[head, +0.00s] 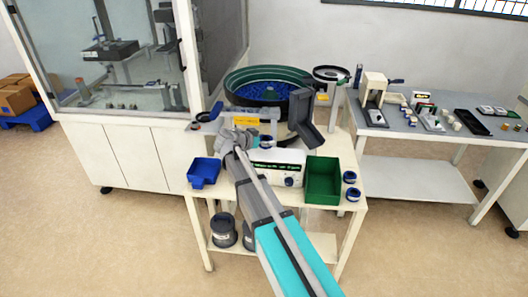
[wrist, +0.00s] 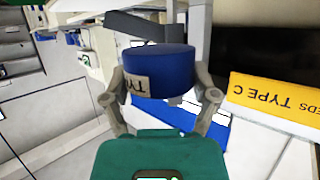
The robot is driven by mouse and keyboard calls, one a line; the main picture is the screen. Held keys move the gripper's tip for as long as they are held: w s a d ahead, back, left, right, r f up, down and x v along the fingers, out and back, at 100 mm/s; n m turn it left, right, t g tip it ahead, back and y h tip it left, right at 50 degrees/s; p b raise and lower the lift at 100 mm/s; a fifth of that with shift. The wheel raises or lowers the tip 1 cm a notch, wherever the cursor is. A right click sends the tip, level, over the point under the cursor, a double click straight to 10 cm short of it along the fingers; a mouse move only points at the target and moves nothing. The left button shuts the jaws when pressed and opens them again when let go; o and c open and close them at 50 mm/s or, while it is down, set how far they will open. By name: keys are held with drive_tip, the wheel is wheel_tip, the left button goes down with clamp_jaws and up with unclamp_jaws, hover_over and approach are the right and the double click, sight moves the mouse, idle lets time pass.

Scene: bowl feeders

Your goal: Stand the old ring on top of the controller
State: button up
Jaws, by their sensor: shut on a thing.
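My gripper (wrist: 164,93) is shut on a blue ring (wrist: 158,62) with a tan label, partly readable as "TY". One finger presses on each side of the ring. In the head view my gripper (head: 246,139) is over the back left of the controller (head: 276,167), a white box with a lit green display and a knob. A small blue and pale round thing (head: 267,142) shows just above the controller; it looks like the held ring. I cannot tell whether it touches the controller's top, which my arm partly hides.
A blue bin (head: 204,172) stands left of the controller and a green bin (head: 322,181) right of it. Two more blue rings (head: 350,177) (head: 353,194) are at the right edge. The bowl feeder (head: 265,84) stands behind, with a grey chute (head: 307,121). A yellow label (wrist: 270,100) is close by in the wrist view.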

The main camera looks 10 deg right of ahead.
sight(266, 153)
drive_tip(key=shift+f, duration=0.1)
idle(0.3)
drive_tip(key=shift+w+d+f+b, duration=0.25)
drive_tip(key=shift+w+f+b, duration=0.05)
drive_tip(key=shift+f+b, duration=1.65)
drive_tip(key=shift+f, duration=0.1)
drive_tip(key=o, duration=1)
drive_tip(key=shift+o, duration=0.2)
